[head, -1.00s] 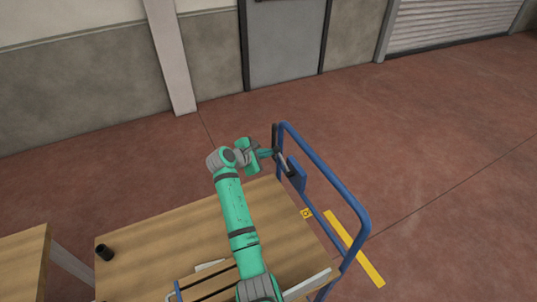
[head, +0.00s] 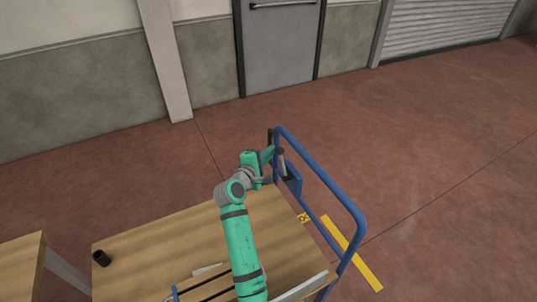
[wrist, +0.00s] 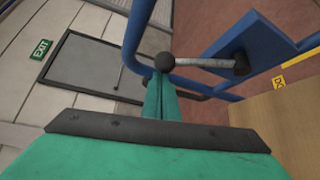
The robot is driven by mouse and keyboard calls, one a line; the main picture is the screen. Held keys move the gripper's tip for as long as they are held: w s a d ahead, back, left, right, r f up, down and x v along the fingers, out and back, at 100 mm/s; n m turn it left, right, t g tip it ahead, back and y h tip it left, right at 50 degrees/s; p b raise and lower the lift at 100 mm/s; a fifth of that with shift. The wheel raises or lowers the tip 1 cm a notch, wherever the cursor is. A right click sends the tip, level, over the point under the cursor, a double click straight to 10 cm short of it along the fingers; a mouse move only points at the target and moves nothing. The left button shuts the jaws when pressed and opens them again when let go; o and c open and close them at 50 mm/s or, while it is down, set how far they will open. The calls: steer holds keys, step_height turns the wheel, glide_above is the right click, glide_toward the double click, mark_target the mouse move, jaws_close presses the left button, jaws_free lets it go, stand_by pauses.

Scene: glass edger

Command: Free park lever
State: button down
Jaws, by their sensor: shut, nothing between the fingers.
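The park lever (wrist: 203,63) is a metal rod with a black ball knob (wrist: 166,61). It is joined to a blue plate (wrist: 258,43) on the cart's rail and lies nearly level across the wrist view. In the head view the lever (head: 283,165) is small, just right of my gripper. My gripper (wrist: 160,84) is shut with nothing in it. Its green fingertips are right at the knob in the wrist view. I cannot tell whether they touch it. The head view shows my gripper (head: 271,154) beside the rail's far end.
The cart's blue rail (head: 330,188) runs along the right side of a wooden deck (head: 160,235). A black cup-like object (head: 101,258) stands at the deck's left. Yellow floor tape (head: 352,253) lies to the right. The floor beyond the cart is clear.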

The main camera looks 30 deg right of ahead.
steer(key=shift+s+r, duration=0.2)
steer(key=shift+s, duration=0.25)
steer(key=shift+s+r, duration=0.2)
steer(key=shift+s, duration=0.25)
